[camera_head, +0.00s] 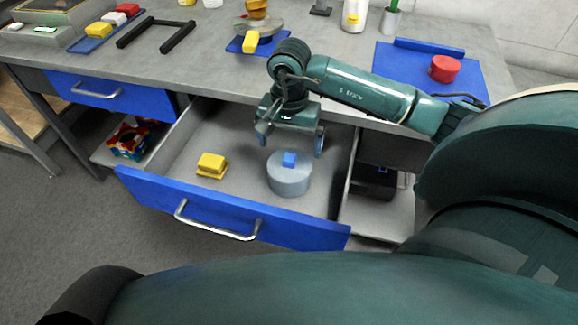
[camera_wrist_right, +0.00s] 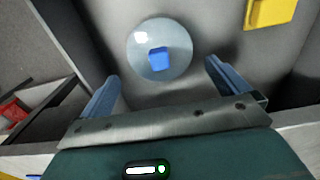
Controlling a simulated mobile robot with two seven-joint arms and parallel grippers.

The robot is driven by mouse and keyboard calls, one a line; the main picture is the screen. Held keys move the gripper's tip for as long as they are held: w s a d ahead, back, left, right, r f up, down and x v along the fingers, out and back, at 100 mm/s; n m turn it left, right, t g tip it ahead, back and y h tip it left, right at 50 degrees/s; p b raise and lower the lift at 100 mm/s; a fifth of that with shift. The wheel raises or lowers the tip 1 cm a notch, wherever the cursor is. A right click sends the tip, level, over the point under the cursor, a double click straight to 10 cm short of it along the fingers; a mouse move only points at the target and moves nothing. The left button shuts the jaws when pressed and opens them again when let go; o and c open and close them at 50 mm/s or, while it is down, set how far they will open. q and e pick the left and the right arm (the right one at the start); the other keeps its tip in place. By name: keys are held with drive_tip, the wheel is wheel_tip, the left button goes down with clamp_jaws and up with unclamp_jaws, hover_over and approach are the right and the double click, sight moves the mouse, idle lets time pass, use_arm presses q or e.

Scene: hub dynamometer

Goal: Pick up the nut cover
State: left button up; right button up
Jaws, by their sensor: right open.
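A grey round cover with a small blue block-shaped knob, which looks like the nut cover (camera_head: 289,182), stands in the open drawer (camera_head: 150,187). My right gripper (camera_head: 291,142) is open and empty, pointing down into the drawer just above and behind the cover. In the right wrist view the cover (camera_wrist_right: 140,50) lies ahead of the two blue fingers (camera_wrist_right: 161,77), roughly centred between them and apart from both. The knob (camera_wrist_right: 157,59) is fully visible there. My left gripper is not in view.
A yellow block (camera_head: 211,164) sits in the drawer left of the cover. The drawer's blue front and handle (camera_head: 215,225) stick out toward me. The table (camera_head: 215,65) above holds a blue mat with a red round part (camera_head: 446,68), and a black frame (camera_head: 157,34).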

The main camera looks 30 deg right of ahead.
sight(290, 157)
drive_tip(key=shift+f, duration=3.15)
drive_tip(key=shift+c, duration=0.2)
